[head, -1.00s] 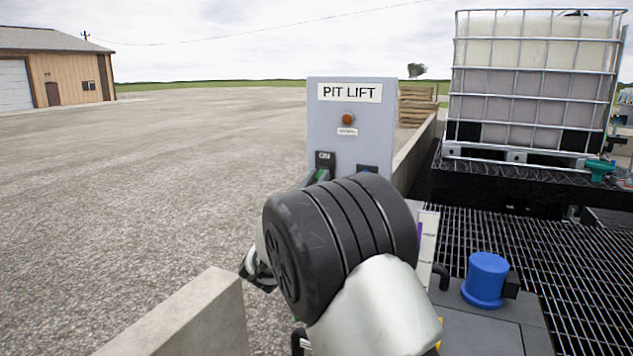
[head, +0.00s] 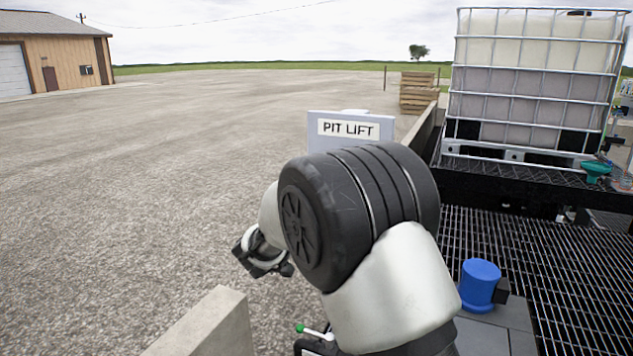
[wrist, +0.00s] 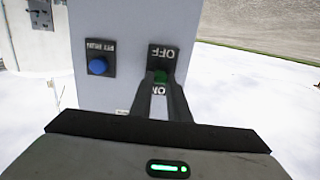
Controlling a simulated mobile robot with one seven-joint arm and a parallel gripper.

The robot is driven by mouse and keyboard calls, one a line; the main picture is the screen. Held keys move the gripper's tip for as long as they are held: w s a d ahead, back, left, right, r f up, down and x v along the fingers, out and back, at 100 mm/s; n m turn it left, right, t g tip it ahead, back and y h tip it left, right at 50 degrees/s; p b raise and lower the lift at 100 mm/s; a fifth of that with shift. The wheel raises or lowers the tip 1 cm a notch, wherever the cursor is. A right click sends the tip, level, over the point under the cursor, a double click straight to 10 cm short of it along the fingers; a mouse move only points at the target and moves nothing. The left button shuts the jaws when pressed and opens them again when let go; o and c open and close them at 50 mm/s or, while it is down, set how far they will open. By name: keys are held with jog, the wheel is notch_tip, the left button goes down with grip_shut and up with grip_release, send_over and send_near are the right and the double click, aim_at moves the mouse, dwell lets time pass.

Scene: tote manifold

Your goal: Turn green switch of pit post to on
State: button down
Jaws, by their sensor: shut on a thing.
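The pit post is a grey box with a "PIT LIFT" sign (head: 348,128) in the head view; my arm hides its lower front. In the wrist view the picture is upside down and shows the post's grey face (wrist: 115,25). The green switch (wrist: 160,76) sits on a black plate, with OFF at the picture's top and ON below. My gripper (wrist: 161,84) has its two dark fingers on either side of the switch, closed on it. Which position the switch has cannot be told clearly. In the head view the switch and fingers are hidden.
A blue button (wrist: 98,65) is beside the switch on the post. A low concrete wall (head: 205,325) stands in front. A caged white tank (head: 530,80), dark grating (head: 540,260) and a blue cap (head: 480,284) are on the right. Open gravel (head: 130,190) lies left.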

jog(key=g+p, duration=0.1)
jog(key=p, duration=0.3)
jog(key=r+g+y+p, duration=0.1)
jog(key=g+p, duration=0.1)
jog(key=p, duration=0.1)
jog(key=r+g+p, duration=0.1)
jog(key=g+p, duration=0.1)
jog(key=p, duration=0.2)
jog(key=shift+w+d+y+p, duration=0.1)
jog(key=shift+w+y+p, duration=0.2)
jog(key=shift+y+p, duration=0.1)
jog(key=shift+f, duration=0.1)
jog(key=c, duration=1.7)
grip_release()
jog(key=v, duration=1.7)
jog(key=shift+s+r, duration=0.1)
jog(key=shift+r, duration=0.2)
